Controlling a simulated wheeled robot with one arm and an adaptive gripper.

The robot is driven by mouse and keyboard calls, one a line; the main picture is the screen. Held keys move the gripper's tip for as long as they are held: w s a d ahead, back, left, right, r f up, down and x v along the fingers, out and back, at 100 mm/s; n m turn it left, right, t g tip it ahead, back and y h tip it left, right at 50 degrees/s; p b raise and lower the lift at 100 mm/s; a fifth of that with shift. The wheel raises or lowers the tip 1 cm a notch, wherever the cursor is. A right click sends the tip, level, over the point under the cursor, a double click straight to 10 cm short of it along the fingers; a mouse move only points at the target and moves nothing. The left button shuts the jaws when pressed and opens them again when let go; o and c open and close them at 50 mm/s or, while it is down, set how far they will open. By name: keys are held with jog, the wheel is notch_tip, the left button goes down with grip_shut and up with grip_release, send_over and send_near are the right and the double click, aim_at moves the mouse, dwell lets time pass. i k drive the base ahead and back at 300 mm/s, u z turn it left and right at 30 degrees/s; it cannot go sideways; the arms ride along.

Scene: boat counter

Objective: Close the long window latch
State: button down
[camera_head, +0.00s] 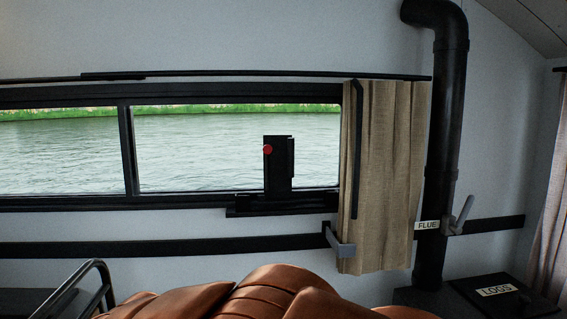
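The window (230,150) has a black frame with two panes, and water shows through it. I cannot tell for sure which part is the long latch. A long thin black upright bar (357,150) hangs in front of the curtain at the window's right end. A grey handle (340,243) sticks out from the black rail below it. A second grey handle (462,214) is tilted up beside the flue pipe. A black upright block with a red knob (278,165) stands at the lower window edge. My gripper is not in view.
A beige curtain (388,180) hangs right of the window. A black flue pipe (444,130) with a FLUE label rises beside it. A brown leather seat (240,298) and a black metal hoop (75,285) fill the foreground. A black box labelled LOGS (500,291) is at lower right.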

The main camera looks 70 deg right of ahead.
aim_at(267, 149)
jog(key=z, duration=1.2)
jog(key=k, duration=0.2)
jog(key=z, duration=0.8)
